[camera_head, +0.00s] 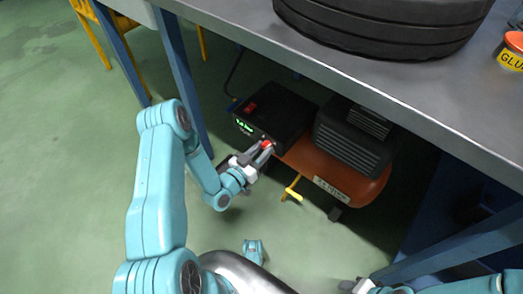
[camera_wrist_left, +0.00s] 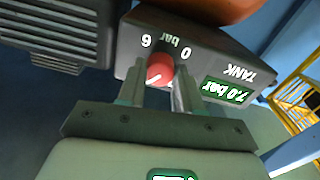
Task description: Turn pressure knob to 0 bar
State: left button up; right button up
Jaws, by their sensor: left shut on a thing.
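The red pressure knob (camera_wrist_left: 160,68) is on the front of the black control box (camera_head: 285,112) under the workbench. In the left wrist view, its white pointer mark faces down-left, away from the printed "0 bar" (camera_wrist_left: 184,50) and "6" labels. A green "TANK 7.0 bar" display (camera_wrist_left: 222,92) is beside it. My left gripper (camera_head: 265,148) is shut on the knob, one finger on each side, as the left wrist view also shows (camera_wrist_left: 158,88). Part of my right arm's end (camera_head: 363,287) shows at the bottom right of the head view; its jaws are not clear.
The workbench (camera_head: 350,72) overhangs the box and carries a tire (camera_head: 385,25) and a glue can (camera_head: 513,50). Blue legs (camera_head: 180,80) stand near my left arm. The orange compressor tank (camera_head: 335,178) with a yellow lever (camera_head: 292,188) is right of the gripper. Green floor is open at left.

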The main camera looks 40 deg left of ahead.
pick_arm(q)
jog(key=shift+s+f+n+p, duration=0.1)
jog(key=shift+n+p, duration=0.3)
jog(key=shift+n, duration=16.8)
jog(key=o, duration=1)
jog(key=shift+o, duration=0.2)
